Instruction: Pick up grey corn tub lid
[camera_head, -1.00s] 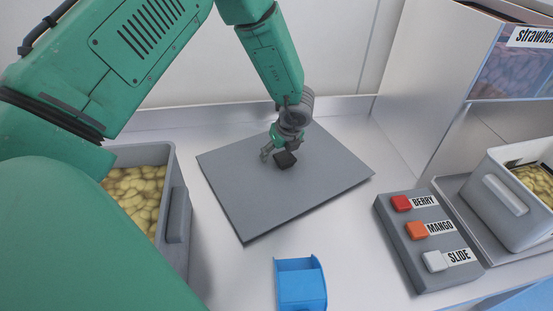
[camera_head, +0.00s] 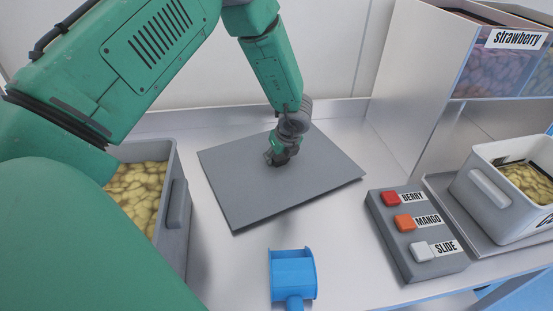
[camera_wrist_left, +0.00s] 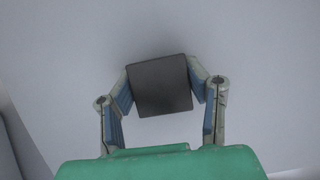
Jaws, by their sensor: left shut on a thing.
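The grey corn tub lid (camera_head: 235,200) is a flat grey panel lying on the white counter, in the middle of the head view. My left gripper (camera_head: 275,159) reaches down to the lid's middle from above. In the left wrist view, the dark square handle (camera_wrist_left: 160,86) of the lid sits between the two fingers of my left gripper (camera_wrist_left: 160,92), which are shut on it. The lid's grey surface (camera_wrist_left: 255,60) fills most of the wrist view's background. In the head view the handle is mostly hidden by the fingers. My right gripper is not in view.
A grey tub of yellow corn pieces (camera_head: 176,215) stands left of the lid. A blue scoop (camera_head: 293,275) lies in front. A button panel (camera_head: 420,262), a light tub (camera_head: 482,196) and a strawberry-labelled bin (camera_head: 515,40) are at right. Bare counter surrounds the lid.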

